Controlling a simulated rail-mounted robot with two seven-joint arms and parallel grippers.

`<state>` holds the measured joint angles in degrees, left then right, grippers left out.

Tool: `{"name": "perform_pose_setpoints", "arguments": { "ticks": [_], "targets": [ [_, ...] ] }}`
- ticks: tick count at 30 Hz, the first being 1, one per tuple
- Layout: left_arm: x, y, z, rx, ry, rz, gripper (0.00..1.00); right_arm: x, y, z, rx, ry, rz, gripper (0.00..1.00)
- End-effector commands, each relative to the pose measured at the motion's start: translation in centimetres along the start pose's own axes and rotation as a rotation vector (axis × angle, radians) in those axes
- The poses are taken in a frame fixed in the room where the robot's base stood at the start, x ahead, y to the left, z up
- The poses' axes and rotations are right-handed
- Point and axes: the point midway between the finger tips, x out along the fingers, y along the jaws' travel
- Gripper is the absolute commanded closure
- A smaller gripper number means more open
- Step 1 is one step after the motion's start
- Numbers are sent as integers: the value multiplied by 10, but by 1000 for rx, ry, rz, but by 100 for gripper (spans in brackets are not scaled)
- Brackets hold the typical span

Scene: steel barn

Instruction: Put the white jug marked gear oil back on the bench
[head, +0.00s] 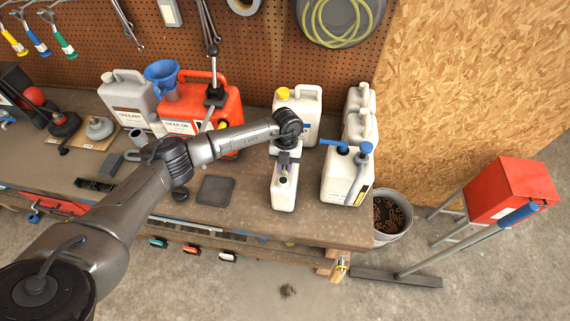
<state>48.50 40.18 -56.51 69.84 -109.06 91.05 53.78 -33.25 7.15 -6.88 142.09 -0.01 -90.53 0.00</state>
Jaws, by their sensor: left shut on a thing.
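My left gripper (287,160) is shut on the top of a white jug (285,192) near the bench's front. The jug looks upright. Its label is not readable from here, and the gripper hides part of its top. It appears over the wooden bench (240,215), but I cannot tell whether its base touches the surface. My right gripper is not in view.
Behind the held jug stands a white jug with a yellow cap (298,105). A red can (205,105), blue funnel (162,75) and grey jug (130,95) stand left. A dark pad (215,190) lies nearby.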

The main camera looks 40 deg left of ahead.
Motion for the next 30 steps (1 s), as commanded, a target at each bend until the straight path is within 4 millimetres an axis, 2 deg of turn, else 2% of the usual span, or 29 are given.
{"name": "perform_pose_setpoints", "arguments": {
  "ticks": [9, 10, 18, 25, 30],
  "targets": [
    [2, 0, 1, 0, -2, -2, 100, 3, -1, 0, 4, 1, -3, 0],
    [2, 0, 1, 0, -1, -1, 78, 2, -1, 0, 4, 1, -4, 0],
    [2, 0, 1, 0, -1, -1, 54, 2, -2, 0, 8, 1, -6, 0],
    [0, 0, 0, -1, -1, -1, 54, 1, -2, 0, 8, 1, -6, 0],
    [-13, 0, 1, -1, -4, -3, 54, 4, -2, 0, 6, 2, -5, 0]
  ]
}}
